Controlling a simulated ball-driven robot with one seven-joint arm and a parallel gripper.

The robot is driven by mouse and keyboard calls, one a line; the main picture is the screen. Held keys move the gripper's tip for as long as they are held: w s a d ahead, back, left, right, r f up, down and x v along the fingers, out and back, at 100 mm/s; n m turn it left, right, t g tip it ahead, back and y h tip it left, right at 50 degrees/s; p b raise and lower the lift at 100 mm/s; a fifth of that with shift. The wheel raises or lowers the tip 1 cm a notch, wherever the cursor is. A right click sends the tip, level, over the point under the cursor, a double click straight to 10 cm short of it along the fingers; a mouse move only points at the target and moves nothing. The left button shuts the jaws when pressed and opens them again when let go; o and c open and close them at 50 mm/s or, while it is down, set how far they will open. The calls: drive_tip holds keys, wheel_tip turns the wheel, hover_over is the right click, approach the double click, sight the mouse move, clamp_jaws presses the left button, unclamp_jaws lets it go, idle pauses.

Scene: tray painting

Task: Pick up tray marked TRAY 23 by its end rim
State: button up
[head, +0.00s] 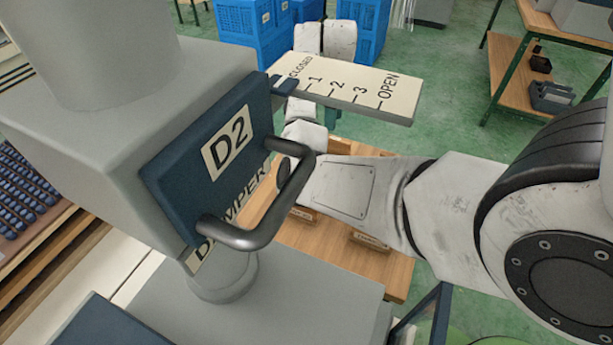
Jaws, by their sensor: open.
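I cannot make out a tray marked TRAY 23 in the head view. A wooden table (345,262) shows partly behind my white arm. Small wooden pieces with markings stand on it, one (369,240) below my arm and one (304,215) further left; their text is too small to read. My arm reaches in from the right and bends up behind a cream scale plate. My gripper cannot be made out; the plate and the damper housing hide much of that area.
A grey housing with a dark blue D2 DAMPER panel (165,190) and bar handle (262,238) fills the near left. The scale plate (345,82), marked CLOSED to OPEN, juts right. Blue crates (245,30) stand behind. A shelf (515,75) is at upper right. Green floor (450,125) lies open between.

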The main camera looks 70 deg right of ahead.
sight(334, 138)
wheel_tip(334, 138, down, 5)
drive_tip(key=shift+r, duration=0.1)
drive_tip(key=shift+s+f, duration=0.15)
drive_tip(key=shift+f, duration=1.25)
drive_tip(key=shift+s+f, duration=0.15)
drive_tip(key=shift+f, duration=1.2)
drive_tip(key=shift+f, duration=0.2)
drive_tip(key=shift+c, duration=0.3)
clamp_jaws()
